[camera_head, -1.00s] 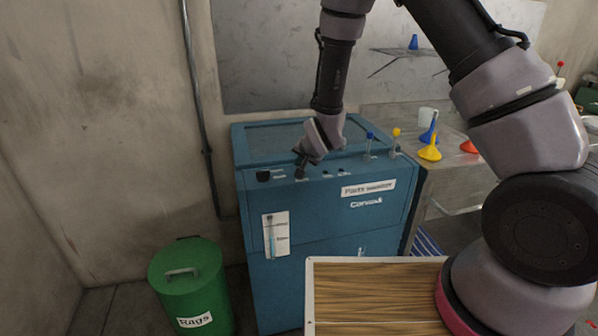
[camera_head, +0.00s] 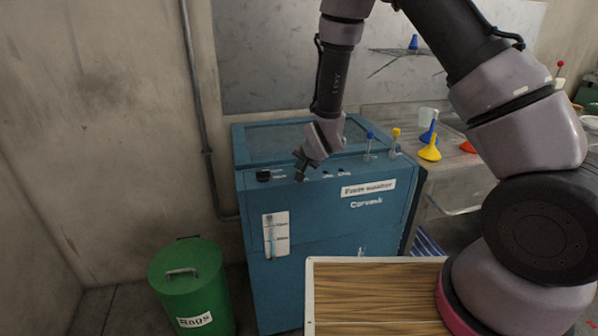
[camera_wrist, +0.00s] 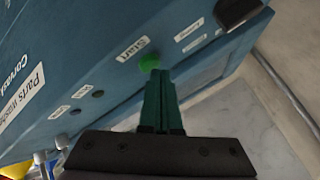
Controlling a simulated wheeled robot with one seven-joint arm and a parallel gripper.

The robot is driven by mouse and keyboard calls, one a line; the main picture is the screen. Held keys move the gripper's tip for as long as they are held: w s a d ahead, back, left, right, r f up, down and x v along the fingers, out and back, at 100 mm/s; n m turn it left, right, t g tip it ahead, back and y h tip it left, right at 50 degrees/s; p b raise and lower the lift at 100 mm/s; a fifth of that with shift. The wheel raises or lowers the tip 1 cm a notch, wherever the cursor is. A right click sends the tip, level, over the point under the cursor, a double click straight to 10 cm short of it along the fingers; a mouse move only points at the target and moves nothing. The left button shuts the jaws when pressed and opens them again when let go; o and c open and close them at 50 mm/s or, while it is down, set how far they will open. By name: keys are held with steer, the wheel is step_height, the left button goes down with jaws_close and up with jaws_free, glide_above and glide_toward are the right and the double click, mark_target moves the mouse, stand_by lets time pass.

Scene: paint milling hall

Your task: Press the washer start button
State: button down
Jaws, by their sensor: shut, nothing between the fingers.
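The parts washer (camera_head: 310,215) is a blue cabinet with a slanted control strip along its top front edge. In the wrist view, a round bright green button (camera_wrist: 148,62) sits beside a label reading "Start" on the blue panel (camera_wrist: 75,50). My gripper (camera_wrist: 161,74) is shut and empty, its tips right at the button's lower edge in the picture. I cannot tell whether they touch it. In the head view my gripper (camera_head: 299,178) points down at the control strip and hides the button there.
A black knob (camera_head: 263,175) sits left of my gripper on the strip. Funnels (camera_head: 429,150) stand on the bench beside. A green rags bin (camera_head: 190,290) is on the floor at left.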

steer(key=shift+f, duration=0.15)
stand_by(0.5)
steer(key=shift+r, duration=0.85)
steer(key=shift+r, duration=2.55)
